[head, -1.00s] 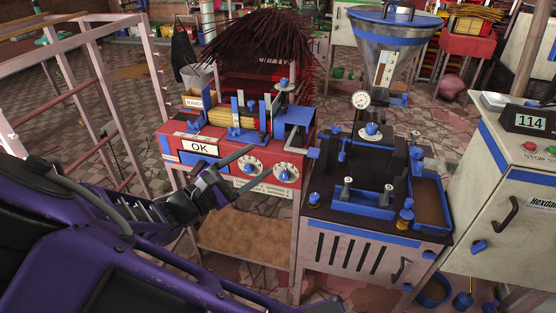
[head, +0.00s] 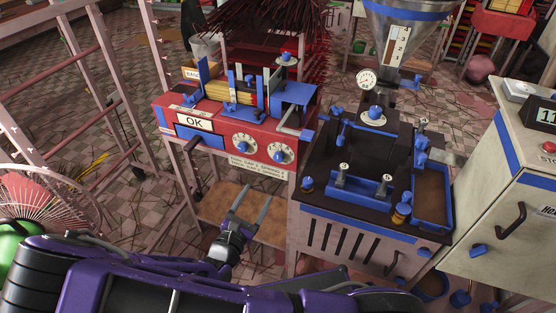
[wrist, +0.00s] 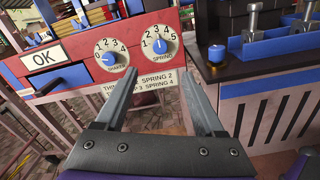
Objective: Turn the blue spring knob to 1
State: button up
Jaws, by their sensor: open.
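The red machine (head: 222,142) carries two white dials with blue knobs. The right dial's blue knob (head: 281,154) also shows in the wrist view (wrist: 161,46), its pointer close to straight up; the numbers run to 5 and its small label looks like SPRING. The left dial's blue knob (head: 244,144) is at the left in the wrist view (wrist: 108,60), pointing toward the dial's left side. My gripper (head: 253,191) is open and empty, below and in front of the panel in the head view. In the wrist view its fingers (wrist: 158,65) point toward the dials, apart from them.
An OK display (head: 195,123) sits left of the dials. A printed plate (head: 258,167) lies below them. A dark-topped bench (head: 325,192) with blue fittings stands close on the right. A wooden shelf (head: 215,205) is under the red machine. A pink frame (head: 110,100) stands at left.

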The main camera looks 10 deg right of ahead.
aim_at(278, 159)
jog(key=b+x, duration=0.1)
jog(key=x, duration=1.4)
jog(key=shift+w+d, duration=0.15)
grip_shut()
